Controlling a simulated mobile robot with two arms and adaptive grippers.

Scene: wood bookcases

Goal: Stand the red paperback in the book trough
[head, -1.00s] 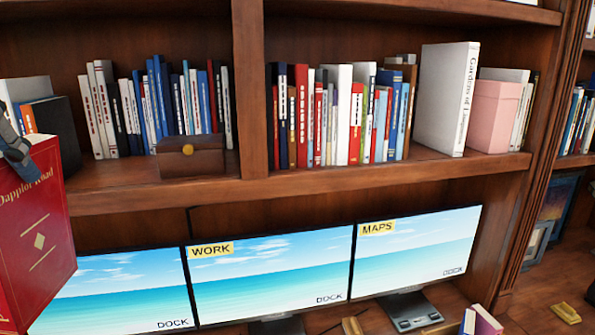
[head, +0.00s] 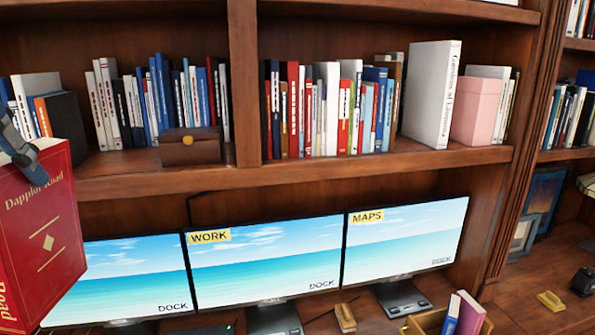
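The red paperback (head: 45,235), with "Dapplor Road" on its cover, is at the left edge of the head view, upright and slightly tilted. My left gripper (head: 18,148) is at its top left edge, with a dark finger against the book; it appears shut on it, though the rest is cut off by the frame. A light wooden trough (head: 425,322) shows in part at the bottom edge, right of centre, with a blue book and a pink book (head: 470,316) standing in it. Its lower part is out of frame. My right gripper is not in view.
Three monitors (head: 265,262) stand in a row below the upper shelf (head: 300,172). That shelf holds rows of books, a brown box (head: 190,147) and a pink box (head: 476,110). Some desk at the right is clear.

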